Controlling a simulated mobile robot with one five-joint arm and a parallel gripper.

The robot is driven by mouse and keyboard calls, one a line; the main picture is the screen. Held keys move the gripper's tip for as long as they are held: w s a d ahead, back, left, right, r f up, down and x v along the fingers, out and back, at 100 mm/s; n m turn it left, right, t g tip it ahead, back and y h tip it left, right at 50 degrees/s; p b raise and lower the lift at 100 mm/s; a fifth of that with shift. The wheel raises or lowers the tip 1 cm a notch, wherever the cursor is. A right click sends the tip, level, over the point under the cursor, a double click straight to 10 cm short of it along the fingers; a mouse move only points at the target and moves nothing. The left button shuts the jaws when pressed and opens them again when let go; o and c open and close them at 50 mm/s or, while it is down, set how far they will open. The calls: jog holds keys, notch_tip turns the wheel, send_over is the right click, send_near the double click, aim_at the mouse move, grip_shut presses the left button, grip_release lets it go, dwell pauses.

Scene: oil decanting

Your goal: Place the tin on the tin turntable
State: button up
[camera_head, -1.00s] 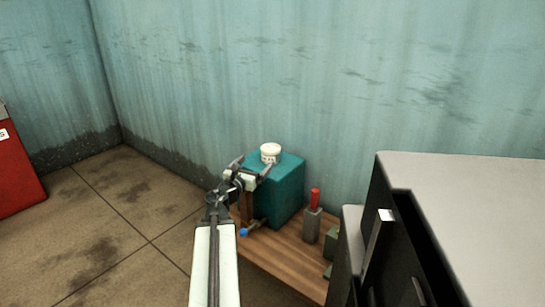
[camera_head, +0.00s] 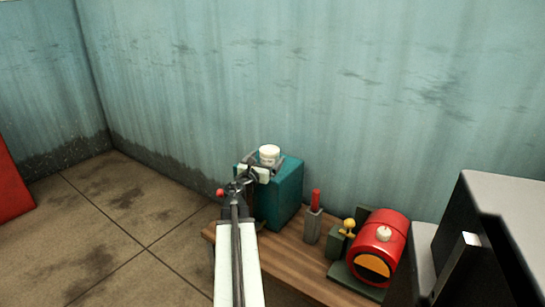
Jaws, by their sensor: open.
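A small white cylinder (camera_head: 269,154), which looks like the tin, stands upright on top of a teal box (camera_head: 284,194) against the wall. My gripper (camera_head: 262,164) is open at the top of the box, with its fingers spread close to the white cylinder. I cannot tell whether they touch it. My gripper and arm hide the near left part of the box. I cannot make out a turntable for certain; any round plate under the cylinder is hidden or too small to tell.
The box stands on a wooden bench (camera_head: 290,254). To its right are a grey holder with a red handle (camera_head: 315,200), a yellow knob (camera_head: 348,225) and a red drum (camera_head: 382,245). A dark cabinet with a grey top (camera_head: 510,205) stands at right.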

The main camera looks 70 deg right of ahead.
aim_at(270, 149)
jog(key=shift+w+d, duration=0.3)
jog(key=shift+d, duration=0.35)
jog(key=d, duration=0.4)
jog(key=shift+s+d, duration=0.1)
jog(key=shift+d, duration=0.2)
jog(key=shift+a, duration=0.1)
jog(key=c, duration=2)
notch_tip(270, 149, up, 50)
jog(key=p, duration=5)
